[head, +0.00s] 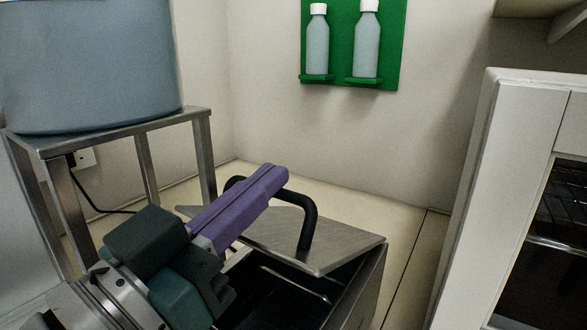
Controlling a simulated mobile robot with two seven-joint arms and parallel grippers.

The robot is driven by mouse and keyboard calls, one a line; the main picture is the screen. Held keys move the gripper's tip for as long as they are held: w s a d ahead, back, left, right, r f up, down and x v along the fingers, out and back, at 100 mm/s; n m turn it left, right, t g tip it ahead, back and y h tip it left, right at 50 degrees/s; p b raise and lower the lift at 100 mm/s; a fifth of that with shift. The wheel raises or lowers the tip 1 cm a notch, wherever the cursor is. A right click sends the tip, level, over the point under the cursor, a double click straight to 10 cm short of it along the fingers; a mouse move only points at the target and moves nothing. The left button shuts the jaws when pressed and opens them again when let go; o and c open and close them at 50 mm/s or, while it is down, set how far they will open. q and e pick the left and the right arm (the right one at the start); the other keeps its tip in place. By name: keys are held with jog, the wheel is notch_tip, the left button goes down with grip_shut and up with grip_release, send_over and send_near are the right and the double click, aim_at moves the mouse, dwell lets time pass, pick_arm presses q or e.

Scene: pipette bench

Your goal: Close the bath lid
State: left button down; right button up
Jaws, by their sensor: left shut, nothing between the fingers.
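The bath (371,287) is a dark-walled metal box at the lower middle of the head view. Its steel lid (345,246) is tilted, with its near edge above the bath, and a dark gap shows beneath it. A black arched handle (308,222) stands on the lid. My left gripper (277,176) has purple fingers, shut with nothing between them. The fingers lie over the lid beside the handle and hide part of it. I cannot tell whether they touch the handle. My left arm hides the near left part of the bath. My right gripper is not in view.
A steel stand (110,131) with a large blue-grey tank (90,65) is at the left. A white cabinet (505,180) stands at the right. A green wall rack (390,45) holds two bottles. Bare bench (405,225) shows between bath and cabinet.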

pick_arm(q)
jog(key=shift+s+a+f, duration=0.3)
jog(key=shift+s+f, duration=0.2)
jog(key=shift+f, duration=0.3)
jog(key=shift+r, duration=0.1)
